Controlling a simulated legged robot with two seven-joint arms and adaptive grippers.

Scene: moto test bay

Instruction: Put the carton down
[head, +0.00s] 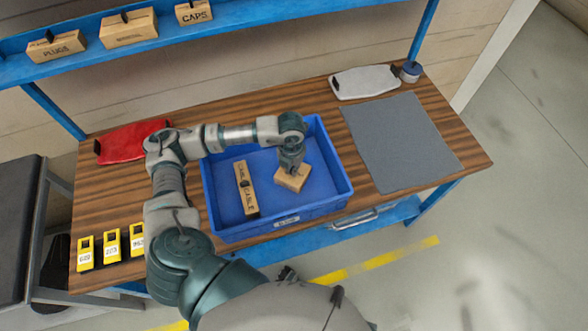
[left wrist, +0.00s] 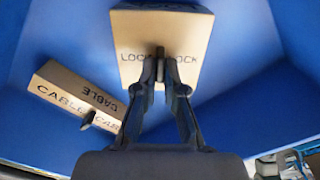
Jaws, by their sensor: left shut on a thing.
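My left gripper (head: 291,164) reaches down into the blue bin (head: 281,222) from above. It is shut on a small tan carton (head: 293,179), holding it at its top. In the left wrist view the gripper (left wrist: 160,64) closes on a dark tab on this carton (left wrist: 185,28), whose partly covered print seems to read LOCK. The carton is inside the bin's walls, in its right half; I cannot tell whether it touches the floor. A long carton marked CABLE (head: 246,188) lies to its left, apart from it; it also shows in the left wrist view (left wrist: 72,93). My right gripper is not seen.
The bin stands on a wooden bench (head: 450,140). A grey mat (head: 400,140) lies right of it, with a white pouch (head: 365,82) behind. A red pouch (head: 130,143) and yellow tags (head: 111,245) are at the left. Labelled cartons stand on the blue shelf (head: 80,62) above.

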